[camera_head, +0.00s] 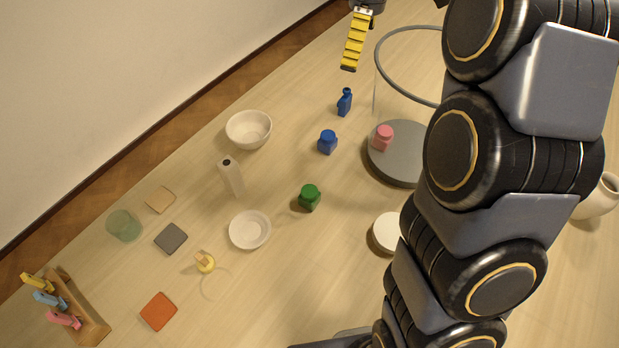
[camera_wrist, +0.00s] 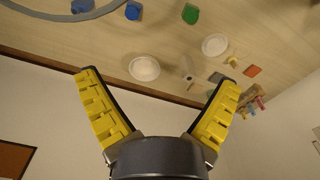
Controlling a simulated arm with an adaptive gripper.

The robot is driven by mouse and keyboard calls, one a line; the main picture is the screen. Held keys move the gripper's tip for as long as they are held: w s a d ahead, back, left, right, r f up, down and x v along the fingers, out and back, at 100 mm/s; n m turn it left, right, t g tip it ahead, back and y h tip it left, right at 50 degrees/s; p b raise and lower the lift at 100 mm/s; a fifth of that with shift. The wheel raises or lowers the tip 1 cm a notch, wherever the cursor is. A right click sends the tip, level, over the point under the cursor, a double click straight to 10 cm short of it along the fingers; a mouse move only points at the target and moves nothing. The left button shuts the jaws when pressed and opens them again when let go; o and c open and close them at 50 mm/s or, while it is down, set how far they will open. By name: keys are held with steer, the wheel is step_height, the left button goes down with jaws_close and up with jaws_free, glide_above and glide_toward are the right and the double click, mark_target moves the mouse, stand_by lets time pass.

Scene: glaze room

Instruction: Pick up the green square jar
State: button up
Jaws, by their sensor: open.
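The green square jar (camera_head: 309,198) stands on the table near its middle in the head view, right of a shallow white bowl. It also shows at the top of the wrist view as a small green shape (camera_wrist: 190,14). My gripper (camera_wrist: 157,82) is open and empty in the wrist view, its yellow fingers spread wide, well apart from the jar. In the head view one yellow finger of the gripper (camera_head: 353,42) shows at the top, above the far part of the table. The rest of the gripper is mostly cut off there.
A blue square jar (camera_head: 327,142) and a blue bottle (camera_head: 344,102) stand behind the green jar. A pink jar (camera_head: 383,138) sits on a grey round base (camera_head: 396,170) below a ring. White bowls (camera_head: 249,130), a white bottle (camera_head: 231,177) and flat tiles (camera_head: 158,311) lie leftward.

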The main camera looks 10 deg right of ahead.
steer(key=s+a+n, duration=0.6)
steer(key=a, duration=0.3)
glide_above(309, 191)
steer(key=shift+m+h, duration=0.3)
step_height(309, 191, down, 27)
steer(key=shift+a+r, duration=0.1)
steer(key=shift+a, duration=0.05)
step_height(309, 191, down, 8)
steer(key=shift+f, duration=0.1)
steer(key=c, duration=1.1)
